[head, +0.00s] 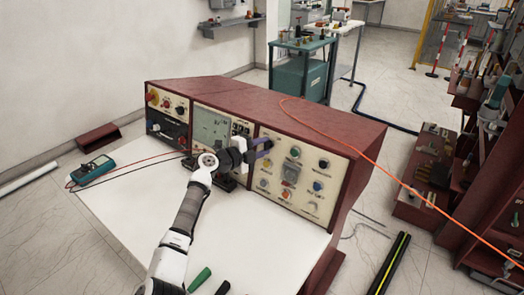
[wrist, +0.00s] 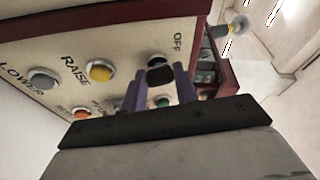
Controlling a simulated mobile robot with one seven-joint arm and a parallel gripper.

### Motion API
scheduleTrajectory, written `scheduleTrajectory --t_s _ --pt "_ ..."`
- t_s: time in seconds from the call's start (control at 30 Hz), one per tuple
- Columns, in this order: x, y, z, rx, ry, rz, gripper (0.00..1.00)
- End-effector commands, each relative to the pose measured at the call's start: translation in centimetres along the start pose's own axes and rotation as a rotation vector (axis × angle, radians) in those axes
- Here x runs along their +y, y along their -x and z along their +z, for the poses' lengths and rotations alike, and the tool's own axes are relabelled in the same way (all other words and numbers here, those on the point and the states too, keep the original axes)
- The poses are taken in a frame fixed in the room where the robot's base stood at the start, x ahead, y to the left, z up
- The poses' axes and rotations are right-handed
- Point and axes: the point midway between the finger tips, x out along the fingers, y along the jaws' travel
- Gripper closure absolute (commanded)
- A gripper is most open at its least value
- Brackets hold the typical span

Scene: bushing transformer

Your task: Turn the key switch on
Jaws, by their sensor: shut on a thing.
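My gripper (head: 260,150) reaches to the upper left of the right-hand panel (head: 309,182) on the dark red console. In the wrist view its two purple fingers (wrist: 160,88) are shut on the key switch (wrist: 160,71), a black knob standing out from the cream panel. The word OFF is printed beside the switch. The switch's slot and exact angle are hidden by the fingers. In the head view the gripper covers most of the switch.
Yellow (wrist: 100,71) and grey (wrist: 43,77) buttons marked RAISE and LOWER sit near the switch. A white worktop (head: 120,210) in front holds a multimeter (head: 91,169) with leads and green-handled tools. An orange cable (head: 350,145) crosses the console top.

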Motion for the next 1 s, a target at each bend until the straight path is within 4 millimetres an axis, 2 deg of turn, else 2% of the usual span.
scheduleTrajectory --t_s 0.6,1.0 --pt "0.00 -0.04 0.05 0.046 -0.563 0.151 0.93" --pt "-0.25 -0.06 -0.05 0.067 -0.838 0.224 0.93"
